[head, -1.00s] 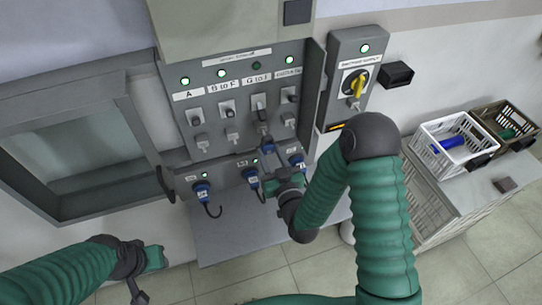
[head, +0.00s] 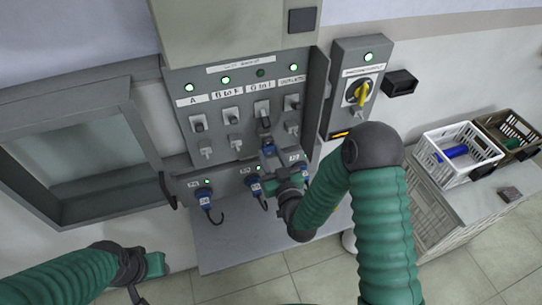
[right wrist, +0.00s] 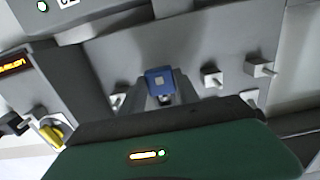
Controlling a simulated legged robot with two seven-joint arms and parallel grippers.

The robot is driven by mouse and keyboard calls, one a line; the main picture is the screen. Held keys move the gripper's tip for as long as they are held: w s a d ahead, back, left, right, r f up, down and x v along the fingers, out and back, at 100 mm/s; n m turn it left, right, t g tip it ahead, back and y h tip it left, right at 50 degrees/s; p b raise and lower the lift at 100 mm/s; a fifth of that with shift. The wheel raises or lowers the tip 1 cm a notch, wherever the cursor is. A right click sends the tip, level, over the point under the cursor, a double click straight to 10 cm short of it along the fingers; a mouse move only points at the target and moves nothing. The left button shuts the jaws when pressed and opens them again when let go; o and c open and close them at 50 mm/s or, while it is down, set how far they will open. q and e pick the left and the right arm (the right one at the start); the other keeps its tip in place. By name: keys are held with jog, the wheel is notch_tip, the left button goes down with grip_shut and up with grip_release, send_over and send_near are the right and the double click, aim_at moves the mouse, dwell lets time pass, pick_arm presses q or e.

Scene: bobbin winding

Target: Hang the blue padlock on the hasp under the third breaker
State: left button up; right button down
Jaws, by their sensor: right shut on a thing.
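The blue padlock (head: 266,148) is in the jaws of my right gripper (head: 268,157), just below the third breaker (head: 262,110) on the grey panel. In the right wrist view the padlock (right wrist: 160,82) sits between the two fingertips, close to the panel face. The hasp under the third breaker is hidden behind the padlock and gripper, so I cannot tell whether the shackle is on it. Hasps (head: 235,144) show under the other breakers. My left gripper (head: 135,293) hangs at the lower left, away from the panel; its jaws are unclear.
Blue plugs (head: 204,198) sit in the lower panel, close below my right gripper. An isolator box with a yellow handle (head: 361,94) is to the right. A white crate (head: 428,160) with a blue thing and a brown crate (head: 482,122) stand on a counter at far right.

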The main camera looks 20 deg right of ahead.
jog(key=shift+w, duration=0.25)
jog(key=shift+w, duration=0.4)
jog(key=shift+a+f+b, duration=0.1)
jog(key=shift+f+b, duration=0.4)
jog(key=shift+b, duration=0.3)
dwell(0.5)
jog(key=c, duration=0.8)
grip_release()
